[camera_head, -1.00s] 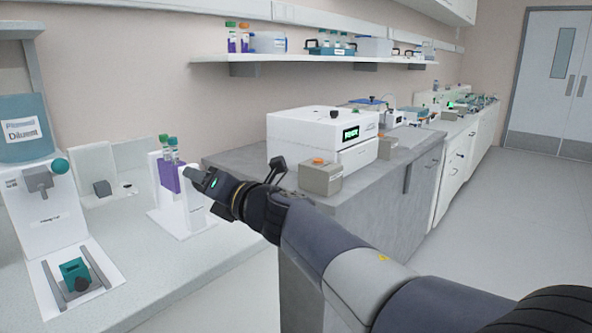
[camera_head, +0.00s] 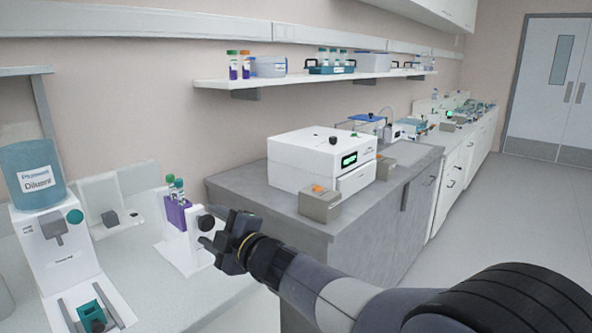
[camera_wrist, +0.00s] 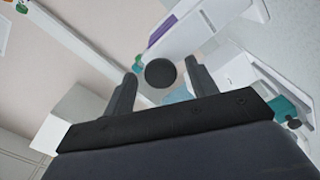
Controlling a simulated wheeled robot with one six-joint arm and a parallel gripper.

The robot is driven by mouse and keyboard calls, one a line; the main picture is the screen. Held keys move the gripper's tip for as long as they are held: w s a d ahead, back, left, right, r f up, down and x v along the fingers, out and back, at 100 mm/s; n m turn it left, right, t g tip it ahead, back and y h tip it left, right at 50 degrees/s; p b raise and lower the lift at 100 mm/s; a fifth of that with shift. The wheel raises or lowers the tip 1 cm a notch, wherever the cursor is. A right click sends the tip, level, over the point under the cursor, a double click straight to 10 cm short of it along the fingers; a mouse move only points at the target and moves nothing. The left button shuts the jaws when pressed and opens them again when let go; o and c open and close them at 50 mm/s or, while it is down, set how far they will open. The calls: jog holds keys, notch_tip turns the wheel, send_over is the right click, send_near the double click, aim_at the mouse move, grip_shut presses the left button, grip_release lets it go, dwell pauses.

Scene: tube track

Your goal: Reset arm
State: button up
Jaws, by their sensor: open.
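My gripper (camera_head: 203,232) is open, in front of the white stand (camera_head: 184,254) on the left counter. In the wrist view its two fingers (camera_wrist: 160,88) stand apart. A dark round disc (camera_wrist: 160,73) shows between them there; I cannot tell what it belongs to or whether it is touched. A purple rack (camera_head: 178,214) with a few capped tubes (camera_head: 175,187) sits in the white stand. My forearm reaches in from the lower right.
A diluent dispenser (camera_head: 40,178) stands at the far left, with a teal block (camera_head: 91,316) at its foot. A white instrument (camera_head: 318,160) and a small beige box (camera_head: 319,204) stand on the grey bench (camera_head: 250,195). A shelf (camera_head: 300,79) runs above. The floor at right is clear.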

jog(key=m+p, duration=0.2)
jog(key=shift+r+m, duration=0.15)
jog(key=shift+m, duration=0.25)
jog(key=shift+m+p, duration=0.55)
jog(key=shift+m, duration=0.05)
jog(key=shift+f, duration=0.2)
